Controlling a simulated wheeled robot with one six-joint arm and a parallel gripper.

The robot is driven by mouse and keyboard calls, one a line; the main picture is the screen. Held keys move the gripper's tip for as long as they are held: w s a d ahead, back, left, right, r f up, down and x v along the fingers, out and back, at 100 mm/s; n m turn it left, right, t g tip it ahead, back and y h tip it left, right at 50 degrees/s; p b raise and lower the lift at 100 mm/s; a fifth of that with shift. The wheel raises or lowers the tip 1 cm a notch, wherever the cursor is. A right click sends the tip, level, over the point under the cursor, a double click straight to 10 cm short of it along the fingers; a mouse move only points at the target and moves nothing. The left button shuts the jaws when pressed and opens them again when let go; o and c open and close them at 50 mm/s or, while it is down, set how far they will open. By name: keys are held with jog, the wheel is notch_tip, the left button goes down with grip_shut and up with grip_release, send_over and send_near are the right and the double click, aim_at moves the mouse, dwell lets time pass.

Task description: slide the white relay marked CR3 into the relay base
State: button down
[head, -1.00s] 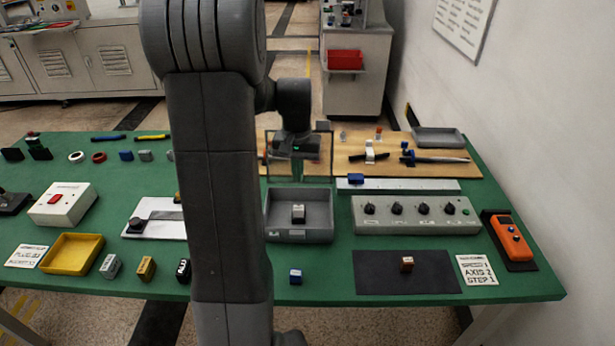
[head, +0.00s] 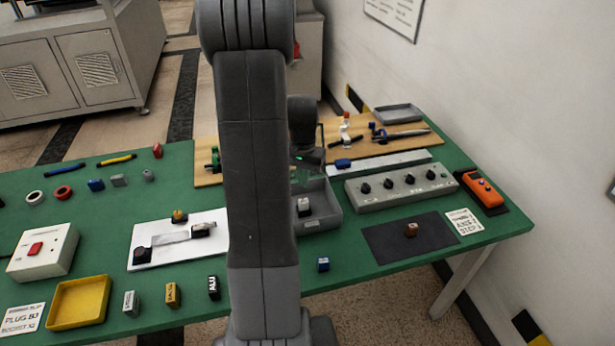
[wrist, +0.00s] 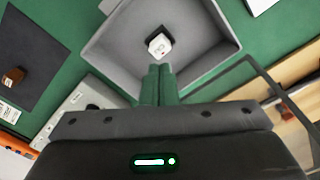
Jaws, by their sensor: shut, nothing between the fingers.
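A small white block (head: 304,207), matching the white relay, sits in the grey tray (head: 320,223) near the middle of the table. In the wrist view the white block (wrist: 159,44) stands inside the tray, with a dark mark too small to read. My gripper (wrist: 159,72) is shut and empty, its green fingers pointing at the block with a visible gap. In the head view my gripper (head: 306,170) is over the tray's back part, partly hidden by my arm. A white plate (head: 170,262) carries a grey rail and small blocks; I cannot tell whether this is the relay base.
A grey knob box (head: 400,188) stands right of the tray. A dark mat (head: 385,240) with a brown block (head: 411,230) lies in front of it. A blue block (head: 323,264) is near the front edge. A yellow tray (head: 78,302) stands at left. A wooden board lies behind.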

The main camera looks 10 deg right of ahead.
aim_at(304, 201)
jog(key=shift+f+b, duration=1.8)
jog(key=shift+f, duration=1.05)
jog(key=shift+f, duration=0.35)
jog(key=shift+r, duration=0.15)
jog(key=shift+r+p, duration=0.85)
jog(key=shift+r, duration=0.6)
notch_tip(304, 201, up, 14)
jog(key=shift+f+b, duration=0.25)
jog(key=shift+b, duration=0.15)
notch_tip(304, 201, down, 15)
jog(key=shift+f+b, duration=0.55)
jog(key=shift+f, duration=0.05)
